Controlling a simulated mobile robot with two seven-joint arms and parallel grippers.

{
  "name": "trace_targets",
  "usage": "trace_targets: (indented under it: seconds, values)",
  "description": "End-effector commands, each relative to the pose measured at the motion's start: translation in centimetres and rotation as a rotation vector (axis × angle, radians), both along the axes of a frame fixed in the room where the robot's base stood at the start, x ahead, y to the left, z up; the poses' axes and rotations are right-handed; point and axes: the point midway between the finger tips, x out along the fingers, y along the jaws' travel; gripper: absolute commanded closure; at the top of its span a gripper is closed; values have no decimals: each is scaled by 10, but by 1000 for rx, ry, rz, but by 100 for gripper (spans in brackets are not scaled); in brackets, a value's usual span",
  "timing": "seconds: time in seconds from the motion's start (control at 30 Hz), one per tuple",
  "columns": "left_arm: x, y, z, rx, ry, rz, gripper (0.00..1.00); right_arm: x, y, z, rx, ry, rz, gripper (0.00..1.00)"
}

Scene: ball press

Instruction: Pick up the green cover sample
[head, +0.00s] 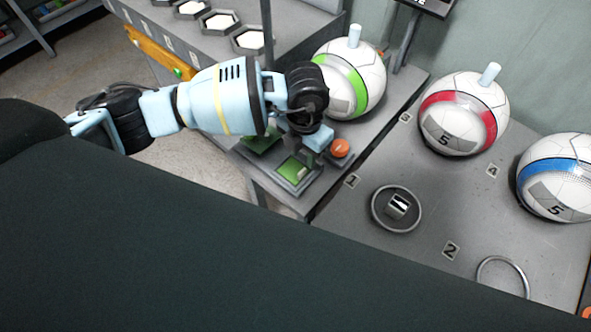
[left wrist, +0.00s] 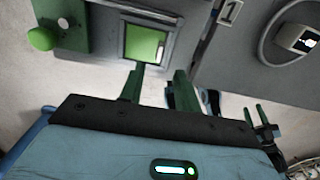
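The green cover sample (head: 293,170) is a flat green square in a grey framed holder on the narrow grey bench. In the left wrist view the green square (left wrist: 143,43) lies in its frame just beyond the fingers. My left gripper (head: 311,158) is low over the bench beside the holder; its fingertips are hard to make out in the head view. In the left wrist view my left gripper (left wrist: 158,75) is open, its two dark green fingers apart with nothing between them. Dark prongs at the lower right of that view may be my right gripper, but I cannot tell its state.
An orange knob (head: 340,148) stands close beside the left hand. A ball with a green band (head: 352,80) is behind it. A grey table (head: 440,190) to the right carries balls with red and blue bands and a ring (head: 397,208) around a small cube. A gap separates bench and table.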

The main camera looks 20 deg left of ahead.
Motion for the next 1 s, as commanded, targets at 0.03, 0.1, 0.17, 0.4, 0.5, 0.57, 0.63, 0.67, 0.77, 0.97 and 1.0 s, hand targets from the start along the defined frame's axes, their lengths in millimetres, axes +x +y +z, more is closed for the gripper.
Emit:
trace_targets:
  seconds: [0.03,0.1,0.17,0.4,0.5,0.57,0.63,0.67,0.77,0.97,1.0]
  values:
    - [-1,0,-7,0,3,0,67,-1,0,-1,0,3,-1,64]
    - [-1,0,-15,0,3,0,67,-2,1,-2,2,5,-1,64]
    - [-1,0,-18,0,3,0,67,-3,1,-2,2,7,-2,64]
    - [-1,0,-29,-2,4,-1,67,-2,1,0,3,4,-3,64]
    - [-1,1,-44,-2,3,-1,67,-1,1,1,4,0,-3,64]
    - [-1,2,-53,-2,4,-1,67,-1,2,1,4,0,-3,64]
    - [-1,1,-61,-2,5,-1,67,-1,2,0,4,1,-4,64]
    - [-1,2,-64,-2,4,0,67,-2,2,0,4,2,-4,64]
    - [0,2,-69,-2,2,-1,67,-2,2,0,4,3,-4,64]
    - [0,2,-70,-3,1,-2,67,-2,2,0,4,3,-3,64]
    - [0,2,-70,-3,1,-2,67,-2,1,-1,4,3,-3,64]
